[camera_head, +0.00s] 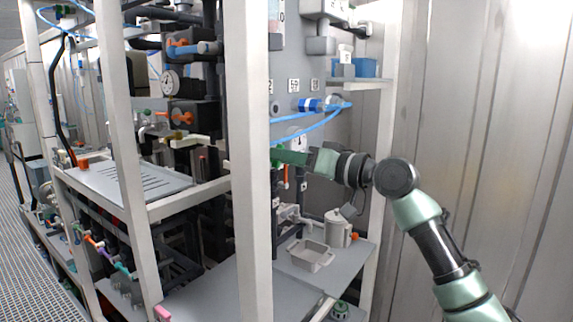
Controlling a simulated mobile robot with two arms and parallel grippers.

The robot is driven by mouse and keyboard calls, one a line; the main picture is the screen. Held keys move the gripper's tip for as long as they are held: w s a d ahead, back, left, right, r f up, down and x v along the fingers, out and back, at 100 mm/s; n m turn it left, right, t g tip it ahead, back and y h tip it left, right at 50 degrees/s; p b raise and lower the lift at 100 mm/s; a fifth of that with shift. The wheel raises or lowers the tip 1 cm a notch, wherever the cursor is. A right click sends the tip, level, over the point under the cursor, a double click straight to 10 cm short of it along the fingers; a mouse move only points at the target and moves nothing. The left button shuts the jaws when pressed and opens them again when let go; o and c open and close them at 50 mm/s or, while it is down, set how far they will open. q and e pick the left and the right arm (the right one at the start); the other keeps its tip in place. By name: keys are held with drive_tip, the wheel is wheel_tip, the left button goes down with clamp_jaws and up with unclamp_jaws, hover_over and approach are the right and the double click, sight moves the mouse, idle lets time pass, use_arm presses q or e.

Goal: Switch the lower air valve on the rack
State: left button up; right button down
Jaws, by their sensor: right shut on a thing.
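My right gripper (290,157) reaches in from the right to the grey panel on the rack (257,230), its green fingers pointing left. It is shut on a small part at the panel's lower area, just below the blue hoses. That part sits where the lower air valve would be, but the fingers and the white rack post hide most of it. A blue valve fitting (310,105) with blue hoses sits above the gripper on the panel. My left gripper is out of view.
A white rack post stands close to the fingertips on the left. Below are a white jug (337,229) and a shallow grey tray (311,255) on the lower shelf (284,280). A blue box (365,68) sits on a small upper shelf. A corrugated wall (480,120) is at right.

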drive_tip(key=shift+a+f+n+b, duration=0.1)
drive_tip(key=shift+f+n+b, duration=0.15)
drive_tip(key=shift+n, duration=0.45)
drive_tip(key=shift+f+n+b, duration=0.15)
drive_tip(key=shift+n+b, duration=0.05)
drive_tip(key=shift+n, duration=0.5)
drive_tip(key=c, duration=1.5)
unclamp_jaws()
drive_tip(key=shift+o, duration=0.2)
drive_tip(key=shift+r, duration=0.15)
drive_tip(key=b+v, duration=0.2)
drive_tip(key=v, duration=0.6)
drive_tip(key=shift+b, duration=0.35)
